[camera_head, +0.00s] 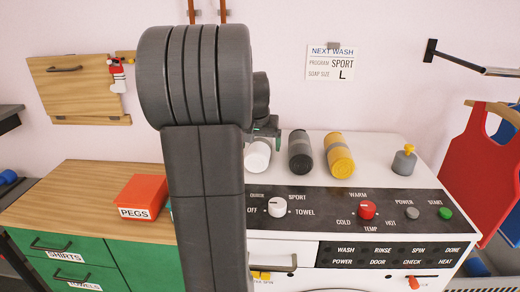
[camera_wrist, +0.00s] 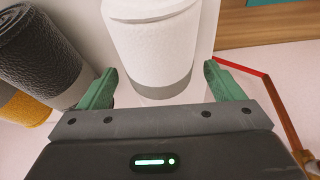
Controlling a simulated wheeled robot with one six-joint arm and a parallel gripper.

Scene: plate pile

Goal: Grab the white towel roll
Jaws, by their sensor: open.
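The white towel roll (camera_head: 258,155) lies on top of the white washing machine (camera_head: 375,150), left of the dark roll, and my arm partly covers it. In the wrist view the white roll (camera_wrist: 155,45) is straight ahead, with a grey band at its near end. My gripper (camera_wrist: 161,80) is open, with one green finger to each side of the roll's near end. A gap shows between each finger and the roll. In the head view my gripper (camera_head: 265,130) is just above and behind the roll, mostly hidden by my arm.
A dark grey roll (camera_head: 300,152) and a yellow roll (camera_head: 338,155) lie to the right, then a grey bottle (camera_head: 404,162) with a yellow cap. A red PEGS box (camera_head: 142,196) stands on the wooden counter (camera_head: 85,200) at left. Knobs line the machine's front panel.

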